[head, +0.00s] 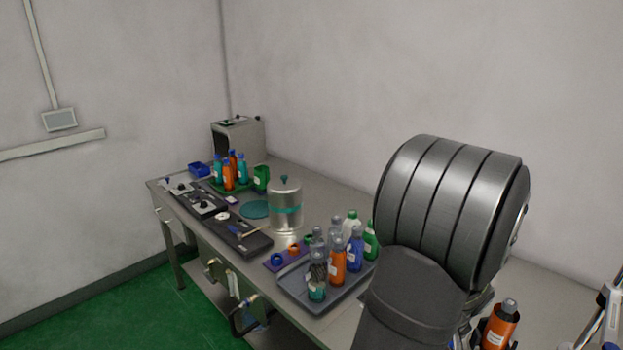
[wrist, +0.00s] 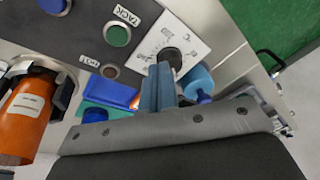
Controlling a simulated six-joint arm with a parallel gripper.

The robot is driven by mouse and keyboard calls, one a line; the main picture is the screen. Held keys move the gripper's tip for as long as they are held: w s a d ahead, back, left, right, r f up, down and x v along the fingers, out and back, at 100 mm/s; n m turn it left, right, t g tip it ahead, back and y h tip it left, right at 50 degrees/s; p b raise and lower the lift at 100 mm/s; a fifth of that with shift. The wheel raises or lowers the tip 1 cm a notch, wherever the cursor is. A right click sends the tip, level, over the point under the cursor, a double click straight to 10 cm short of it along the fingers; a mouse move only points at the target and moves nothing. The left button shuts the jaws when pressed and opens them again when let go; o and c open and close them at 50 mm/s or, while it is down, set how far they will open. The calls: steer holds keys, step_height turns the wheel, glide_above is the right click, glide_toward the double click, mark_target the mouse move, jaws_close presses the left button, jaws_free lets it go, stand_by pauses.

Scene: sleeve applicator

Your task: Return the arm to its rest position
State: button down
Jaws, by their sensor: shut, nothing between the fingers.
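My arm, a thick grey ribbed link, fills the right part of the head view and hides the gripper there. In the wrist view my gripper (wrist: 164,80) shows as two blue-grey fingers pressed together with nothing between them. The fingers reach over the lower edge of a dark control panel (wrist: 80,32), close to a black dial (wrist: 172,58) on a white plate. Whether the fingertips touch the panel cannot be told.
An orange bottle (wrist: 24,112) stands in a holder left of my fingers; an orange bottle also shows at the head view's lower right (head: 498,327). A grey tray (head: 290,288) of bottles and a metal canister (head: 285,195) stand on the bench. The air above the bench's left is clear.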

steer(key=shift+w+a+f+n+g+h, duration=0.1)
steer(key=shift+w+f+n+g+h, duration=0.2)
steer(key=shift+w+f+n+h, duration=0.25)
steer(key=shift+w+f+n+g+h, duration=0.2)
steer(key=shift+w+n+g+h, duration=0.3)
steer(key=shift+w+n, duration=0.65)
steer(key=shift+s+d+r+m, duration=0.1)
steer(key=shift+d+r+m, duration=0.2)
steer(key=shift+r+m, duration=0.35)
steer(key=s+d+r+m, duration=0.1)
steer(key=s+r+m, duration=0.1)
steer(key=r+m, duration=0.3)
steer(key=s+d+r+m, duration=0.2)
steer(key=s+r+m, duration=0.1)
steer(key=r+m, duration=0.3)
steer(key=shift+s+d+r+m, duration=0.15)
steer(key=shift+s+d+m, duration=0.15)
steer(key=shift+m, duration=0.65)
step_height(320, 180, down, 14)
steer(key=shift+f, duration=0.1)
